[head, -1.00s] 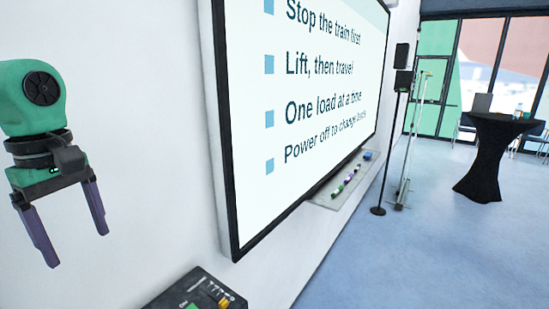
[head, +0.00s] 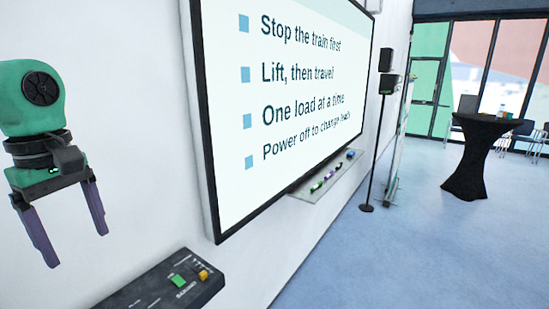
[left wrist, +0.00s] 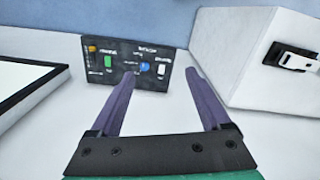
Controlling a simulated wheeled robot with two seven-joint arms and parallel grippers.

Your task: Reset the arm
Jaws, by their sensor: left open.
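My left gripper (head: 77,222) hangs at the left of the head view with its two purple fingers spread, open and empty. It also shows in the left wrist view (left wrist: 157,88), fingers apart. My left arm's green and black wrist is above it, in front of the white wall. A black control panel (head: 172,283) with a green button and an orange knob is at the bottom of the head view. In the left wrist view the panel (left wrist: 123,72) lies beyond the fingertips and also shows a blue knob and a white switch. My right gripper is not in view.
A framed board (head: 290,90) with printed rules is on the wall. A marker tray (head: 330,178) is below it. A black stand (head: 376,150) and a black-draped table (head: 480,155) are farther right. The blue floor (head: 420,255) is clear. A white box (left wrist: 245,60) sits right of the panel.

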